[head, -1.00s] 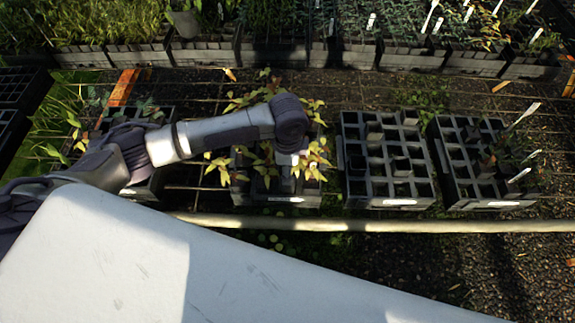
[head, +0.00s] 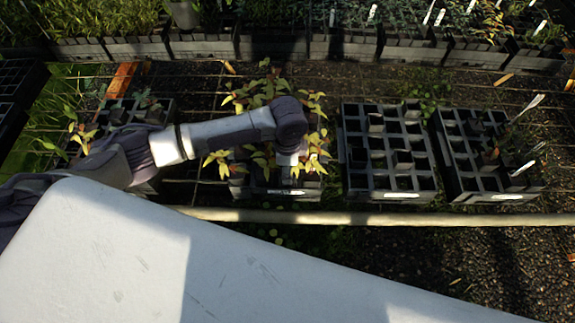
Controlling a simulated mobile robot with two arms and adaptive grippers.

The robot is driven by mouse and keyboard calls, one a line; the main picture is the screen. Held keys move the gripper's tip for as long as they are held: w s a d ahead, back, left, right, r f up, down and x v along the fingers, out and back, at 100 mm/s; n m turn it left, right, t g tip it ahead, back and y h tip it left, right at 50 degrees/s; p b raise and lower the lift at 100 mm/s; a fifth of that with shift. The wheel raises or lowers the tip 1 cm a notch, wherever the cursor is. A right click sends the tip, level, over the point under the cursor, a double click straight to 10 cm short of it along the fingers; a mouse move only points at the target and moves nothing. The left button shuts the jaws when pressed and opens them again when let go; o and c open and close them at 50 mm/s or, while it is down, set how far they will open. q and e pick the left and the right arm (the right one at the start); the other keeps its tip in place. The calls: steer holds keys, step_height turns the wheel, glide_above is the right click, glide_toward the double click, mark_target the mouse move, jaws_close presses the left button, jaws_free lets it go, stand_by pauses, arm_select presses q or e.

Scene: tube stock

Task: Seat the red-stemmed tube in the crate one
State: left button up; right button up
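My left arm comes in from the left. Its wrist points down over a black crate (head: 290,192) of yellow-leaved seedlings (head: 314,150). The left gripper (head: 287,162) is seen from above among the leaves. Its fingertips are hidden, so I cannot tell whether it is open or holds a tube. I cannot pick out a red stem for certain. A dark reddish-brown plant (head: 491,157) stands in the far right crate (head: 497,197). I cannot tell which crate is crate one. My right gripper is not in view.
A mostly empty celled crate (head: 402,193) with a few tubes stands right of the seedling crate. Another crate (head: 148,180) lies partly behind my arm. A pale pole (head: 400,218) runs along the front. Planted crates (head: 285,50) line the back. Gravel separates the rows.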

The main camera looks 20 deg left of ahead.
arm_select(q)
steer(key=shift+f+b, duration=0.55)
steer(key=shift+f, duration=0.8)
steer(key=shift+f, duration=0.25)
steer(key=o, duration=1.3)
steer(key=shift+o, duration=0.2)
steer(key=shift+r, duration=0.15)
step_height(320, 180, up, 12)
steer(key=shift+s+f, duration=0.1)
steer(key=shift+f, duration=0.05)
